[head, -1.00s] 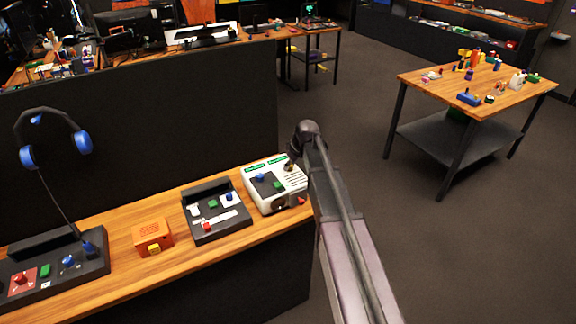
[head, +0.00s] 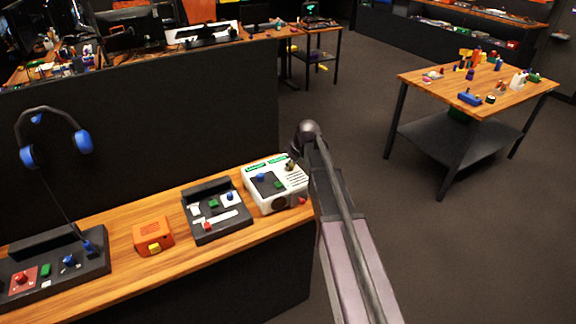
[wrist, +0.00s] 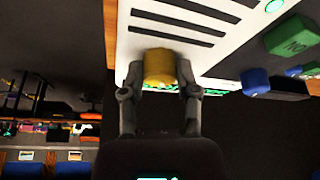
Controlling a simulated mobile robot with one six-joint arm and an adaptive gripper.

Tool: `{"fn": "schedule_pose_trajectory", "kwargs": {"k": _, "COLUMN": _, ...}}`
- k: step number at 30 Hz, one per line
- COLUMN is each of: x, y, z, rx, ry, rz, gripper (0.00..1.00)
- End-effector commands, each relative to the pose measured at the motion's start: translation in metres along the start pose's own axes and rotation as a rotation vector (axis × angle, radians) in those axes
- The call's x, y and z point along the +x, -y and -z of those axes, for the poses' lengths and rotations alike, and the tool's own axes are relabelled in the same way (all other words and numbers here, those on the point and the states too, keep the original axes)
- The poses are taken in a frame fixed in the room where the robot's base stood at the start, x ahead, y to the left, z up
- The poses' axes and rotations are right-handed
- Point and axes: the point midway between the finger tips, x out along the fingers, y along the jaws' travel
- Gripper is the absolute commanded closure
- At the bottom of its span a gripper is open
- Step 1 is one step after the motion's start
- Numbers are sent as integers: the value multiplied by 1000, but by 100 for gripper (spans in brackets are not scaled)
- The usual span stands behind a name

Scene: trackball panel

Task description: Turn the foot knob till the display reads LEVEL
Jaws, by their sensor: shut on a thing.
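A white panel box (head: 262,203) stands at the right end of the wooden counter. Two small green displays (head: 257,168) sit along its back edge; their text is too small to read. My gripper (wrist: 159,78) is shut on a yellow, brass-like knob (wrist: 158,62), with one finger on each side of it. The knob sits against the white slotted face (wrist: 205,18) in the wrist view. In the head view my gripper (head: 291,166) is at the box's back right corner, mostly hidden by my arm.
A dark control panel (head: 218,232), an orange box (head: 152,233) and a headset stand (head: 75,272) are to the left on the counter. A blue block (wrist: 255,82) and a green block (wrist: 291,37) are near my fingers.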

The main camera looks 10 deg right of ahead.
Motion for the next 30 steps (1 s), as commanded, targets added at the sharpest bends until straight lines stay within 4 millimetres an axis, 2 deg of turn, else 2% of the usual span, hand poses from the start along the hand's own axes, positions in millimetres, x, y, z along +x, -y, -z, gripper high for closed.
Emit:
{"fn": "schedule_pose_trajectory", "kwargs": {"k": 17, "x": 0, "y": 4, "z": 1, "rx": 20, "ry": 0, "rz": -1, "gripper": 100}}
{"fn": "schedule_pose_trajectory", "kwargs": {"k": 30, "x": 0, "y": 6, "z": 3, "rx": 225, "ry": -2, "rz": -88, "gripper": 100}}
